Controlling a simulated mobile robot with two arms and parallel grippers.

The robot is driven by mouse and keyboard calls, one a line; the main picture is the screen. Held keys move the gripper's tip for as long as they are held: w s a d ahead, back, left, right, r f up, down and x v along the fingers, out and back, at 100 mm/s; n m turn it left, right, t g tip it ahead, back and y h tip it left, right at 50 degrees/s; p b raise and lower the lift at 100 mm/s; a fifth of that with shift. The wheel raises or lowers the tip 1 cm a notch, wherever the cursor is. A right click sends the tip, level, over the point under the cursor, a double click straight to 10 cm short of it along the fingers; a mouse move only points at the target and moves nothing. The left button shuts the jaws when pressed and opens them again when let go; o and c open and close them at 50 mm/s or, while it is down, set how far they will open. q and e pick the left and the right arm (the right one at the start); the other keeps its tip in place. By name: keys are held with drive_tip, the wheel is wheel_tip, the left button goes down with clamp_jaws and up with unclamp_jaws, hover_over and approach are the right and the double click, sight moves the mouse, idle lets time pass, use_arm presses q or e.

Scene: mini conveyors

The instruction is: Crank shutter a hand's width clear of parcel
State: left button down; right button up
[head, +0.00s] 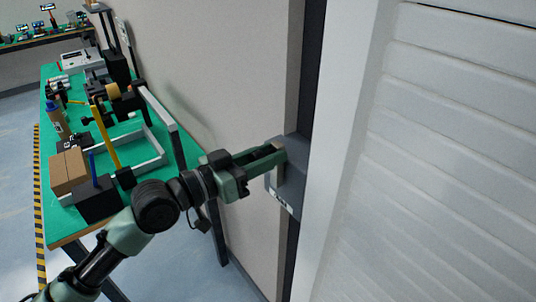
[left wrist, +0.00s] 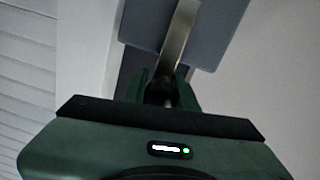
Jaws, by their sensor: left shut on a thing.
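The white slatted shutter (head: 455,145) fills the right side of the head view; its lower edge is out of view. A grey crank box (head: 290,185) is mounted on the dark post left of it. My left gripper (head: 272,152) reaches to this box. In the left wrist view, the crank's metal arm (left wrist: 180,38) runs from the grey box (left wrist: 215,30) down to a dark knob (left wrist: 160,92), and my left gripper (left wrist: 165,95) is shut on that knob. No parcel shows by the shutter. My right gripper is out of view.
A green-topped workbench (head: 150,185) stands at the left with cardboard boxes (head: 68,170), a tape dispenser (head: 112,91) and other packing gear. A pale wall (head: 225,70) lies behind my arm. Yellow-black floor tape (head: 39,215) runs along the bench.

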use_arm(q)
drive_tip(key=shift+s+d, duration=0.1)
idle(0.3)
drive_tip(key=shift+s+f+m, duration=0.1)
drive_tip(key=shift+m, duration=0.2)
idle(0.3)
